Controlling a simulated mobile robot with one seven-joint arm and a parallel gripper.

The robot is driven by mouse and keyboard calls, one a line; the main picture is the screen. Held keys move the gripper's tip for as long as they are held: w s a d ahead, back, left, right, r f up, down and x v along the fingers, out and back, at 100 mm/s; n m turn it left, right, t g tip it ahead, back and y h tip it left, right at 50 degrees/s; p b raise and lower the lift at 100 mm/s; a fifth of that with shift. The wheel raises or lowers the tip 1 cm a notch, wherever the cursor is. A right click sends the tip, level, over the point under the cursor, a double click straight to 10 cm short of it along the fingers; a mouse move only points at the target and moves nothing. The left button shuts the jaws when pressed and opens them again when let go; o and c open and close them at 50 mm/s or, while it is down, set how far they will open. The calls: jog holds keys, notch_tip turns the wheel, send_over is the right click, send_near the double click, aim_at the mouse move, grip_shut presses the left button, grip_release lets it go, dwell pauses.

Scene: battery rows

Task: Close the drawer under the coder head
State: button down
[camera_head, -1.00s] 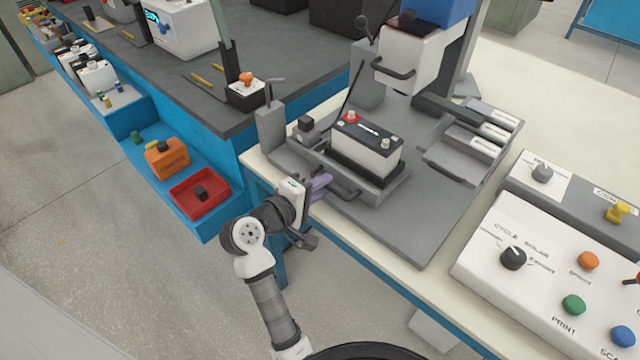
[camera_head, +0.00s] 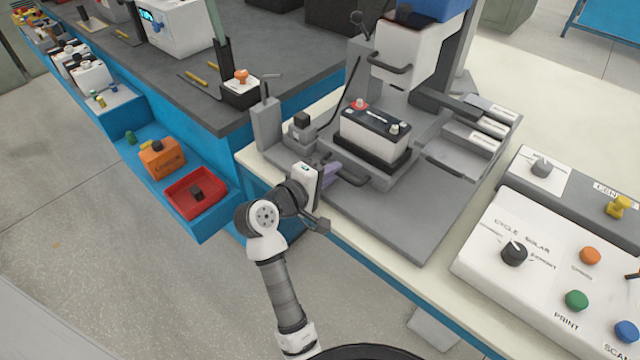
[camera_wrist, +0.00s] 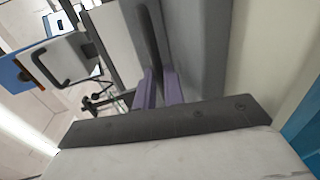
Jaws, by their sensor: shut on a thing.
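The coder head (camera_head: 418,55), a white box with a dark bar handle, hangs over the rear of the grey fixture; it appears to show at the left of the wrist view (camera_wrist: 75,50). Below and in front of it is the grey drawer (camera_head: 372,184), carrying a white and black battery (camera_head: 374,136) with a red terminal. The drawer's dark handle (camera_head: 351,178) sticks out at its front. My gripper (camera_head: 332,173) is shut on this handle, its purple fingers (camera_wrist: 160,88) on either side of a dark bar in the wrist view. The grip itself is partly hidden in the head view.
A control panel (camera_head: 550,265) with knobs and coloured buttons stands at right. A grey post (camera_head: 266,125) rises left of the drawer. A red tray (camera_head: 196,192) and an orange battery (camera_head: 161,158) are on the blue ledge at left. The fixture's front right plate is clear.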

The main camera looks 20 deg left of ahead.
jog(key=c, duration=1.8)
grip_release()
jog(key=b+v, duration=0.2)
jog(key=v, duration=1.1)
jog(key=shift+s+a+r+b, duration=0.1)
jog(key=shift+s+b, duration=0.3)
